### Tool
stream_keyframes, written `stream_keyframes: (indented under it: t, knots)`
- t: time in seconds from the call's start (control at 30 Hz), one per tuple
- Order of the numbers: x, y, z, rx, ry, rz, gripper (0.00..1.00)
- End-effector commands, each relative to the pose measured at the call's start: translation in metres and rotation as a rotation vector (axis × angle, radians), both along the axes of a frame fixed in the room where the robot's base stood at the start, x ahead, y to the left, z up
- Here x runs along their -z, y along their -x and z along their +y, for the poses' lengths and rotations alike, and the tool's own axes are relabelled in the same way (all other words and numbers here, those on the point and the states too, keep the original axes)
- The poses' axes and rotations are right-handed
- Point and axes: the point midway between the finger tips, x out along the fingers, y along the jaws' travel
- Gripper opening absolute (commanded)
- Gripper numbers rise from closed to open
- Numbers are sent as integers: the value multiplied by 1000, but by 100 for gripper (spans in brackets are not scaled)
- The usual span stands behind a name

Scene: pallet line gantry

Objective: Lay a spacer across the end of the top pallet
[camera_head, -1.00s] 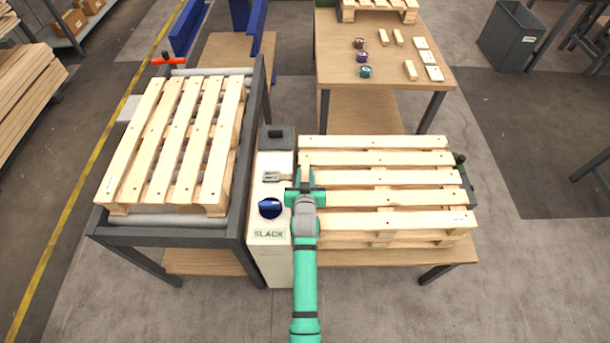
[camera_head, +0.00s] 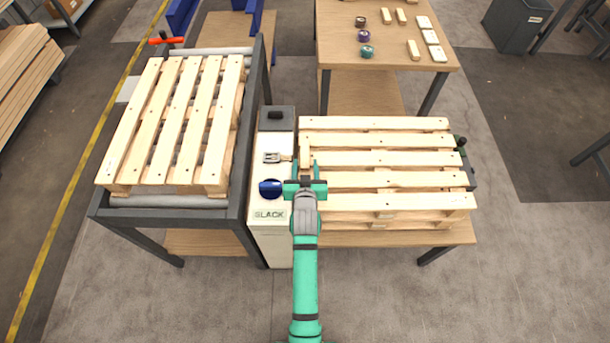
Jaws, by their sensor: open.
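The top pallet (camera_head: 385,159) lies on a stack on the near right bench, its slats running left to right. A short wooden spacer (camera_head: 305,151) lies across the slats at its left end. Its near end comes up to my fingers. My gripper (camera_head: 307,168) is open, over the pallet's left edge at the near end of the spacer. Whether a finger touches the spacer cannot be told. More wooden blocks lie on the back table, among them a plain one (camera_head: 413,50).
A white cabinet marked SLACK (camera_head: 271,230) with a blue knob (camera_head: 270,188) and a buckle (camera_head: 277,157) stands left of the pallet. Another pallet (camera_head: 176,125) lies on a dark-framed roller stand (camera_head: 237,200). The back table (camera_head: 385,85) also holds tape rolls (camera_head: 366,51).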

Motion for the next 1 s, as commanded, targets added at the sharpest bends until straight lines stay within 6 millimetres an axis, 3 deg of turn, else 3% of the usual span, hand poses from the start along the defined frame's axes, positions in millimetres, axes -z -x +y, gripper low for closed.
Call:
stream_keyframes:
  t: [0.2, 0.57, 0.67, 0.8, 1.0]
  knots:
    - [-14, 37, 0, 0, 0, 1, 42]
    - [-17, 73, 0, 1, 0, -2, 42]
    - [-9, 102, 0, 1, 0, -7, 42]
    - [-1, 155, 0, 0, 1, -25, 42]
    - [-6, 229, 1, -1, 2, -55, 42]
